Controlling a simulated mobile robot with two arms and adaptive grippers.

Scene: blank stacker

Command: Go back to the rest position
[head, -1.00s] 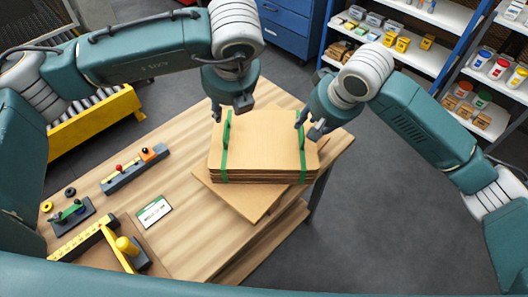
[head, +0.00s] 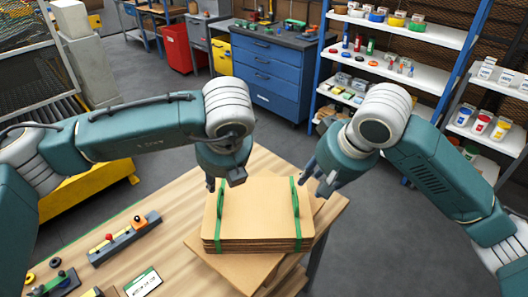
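My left gripper (head: 224,182) points down above the back left part of a stack of tan cardboard blanks (head: 258,208). Its fingers are apart with nothing between them. My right gripper (head: 315,184) is near the back right corner of the stack, close to the right strap, with its fingers apart and empty. The stack lies flat, bound by a green left strap (head: 220,205) and a green right strap (head: 295,198). It rests on a turned tan board (head: 235,267) on the wooden table (head: 175,210).
A control bar (head: 125,240) with a red knob and a white label card (head: 143,283) lie on the table's left side. A blue drawer cabinet (head: 268,75) and stocked shelves (head: 400,75) stand behind. Grey floor is open to the right of the table.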

